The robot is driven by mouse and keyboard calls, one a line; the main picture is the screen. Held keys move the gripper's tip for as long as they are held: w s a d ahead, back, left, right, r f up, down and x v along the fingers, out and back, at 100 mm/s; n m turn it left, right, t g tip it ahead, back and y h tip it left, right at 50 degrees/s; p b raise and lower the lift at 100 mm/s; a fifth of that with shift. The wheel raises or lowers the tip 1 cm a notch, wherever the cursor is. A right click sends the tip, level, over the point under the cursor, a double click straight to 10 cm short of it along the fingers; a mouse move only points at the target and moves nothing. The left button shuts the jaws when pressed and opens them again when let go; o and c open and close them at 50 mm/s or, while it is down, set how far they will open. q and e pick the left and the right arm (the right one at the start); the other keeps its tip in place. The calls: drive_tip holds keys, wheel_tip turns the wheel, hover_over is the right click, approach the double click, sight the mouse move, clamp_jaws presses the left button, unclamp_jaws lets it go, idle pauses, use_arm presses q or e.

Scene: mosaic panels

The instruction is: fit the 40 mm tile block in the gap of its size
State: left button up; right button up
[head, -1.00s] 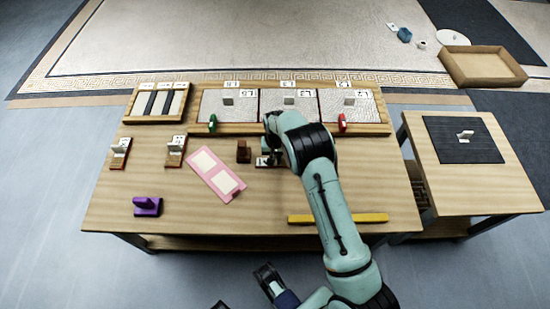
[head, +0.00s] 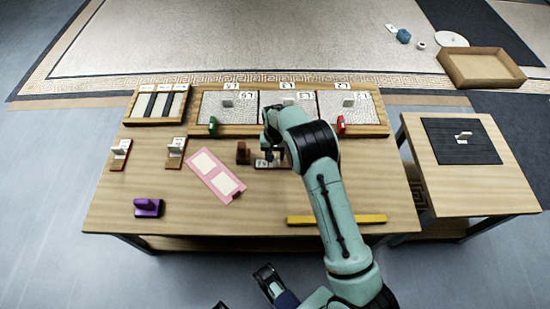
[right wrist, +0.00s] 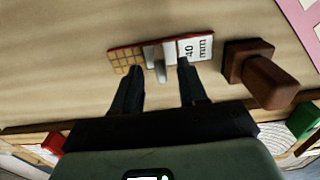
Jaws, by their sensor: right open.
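The 40 mm tile block (right wrist: 128,61), with a gold tiled end, a "40 mm" label and an upright pale grip fin, lies on the table in the right wrist view. In the head view the block (head: 264,164) is partly covered by my right arm. My right gripper (right wrist: 163,70) is open, its fingertips apart near either side of the fin, holding nothing. In the head view my right gripper (head: 273,151) is just over the block. A small frame (head: 157,120) with dark strips stands at the back left. Which gap is 40 mm is too small to read.
A brown block (head: 243,152) stands close beside the tile block. A pink plate (head: 213,178) lies left of it. A long frame (head: 240,130) with three panels runs along the back, with green (head: 213,125) and red (head: 341,124) pieces. A yellow bar (head: 300,220) lies in front.

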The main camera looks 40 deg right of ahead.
sight(275, 158)
wheel_tip(275, 158, up, 8)
drive_tip(key=p, duration=0.1)
drive_tip(key=shift+r, duration=0.35)
drive_tip(key=f+b, duration=0.1)
drive_tip(key=f, duration=0.2)
drive_tip(key=f+b, duration=0.2)
drive_tip(key=f, duration=0.1)
drive_tip(key=shift+w+d+f+b, duration=0.15)
drive_tip(key=shift+d+f+b, duration=0.05)
drive_tip(key=shift+f+b, duration=0.1)
wheel_tip(275, 158, down, 5)
drive_tip(key=shift+a+r+b, duration=0.1)
drive_tip(key=shift+b, duration=0.65)
use_arm(q)
drive_tip(key=w+a+f+t+y, duration=0.1)
drive_tip(key=w+a+f, duration=0.1)
drive_tip(key=w+f, duration=0.2)
drive_tip(key=shift+w+a+f+t, duration=0.15)
drive_tip(key=shift+w+a+t, duration=0.25)
drive_tip(key=shift+w, duration=0.4)
use_arm(e)
clamp_jaws()
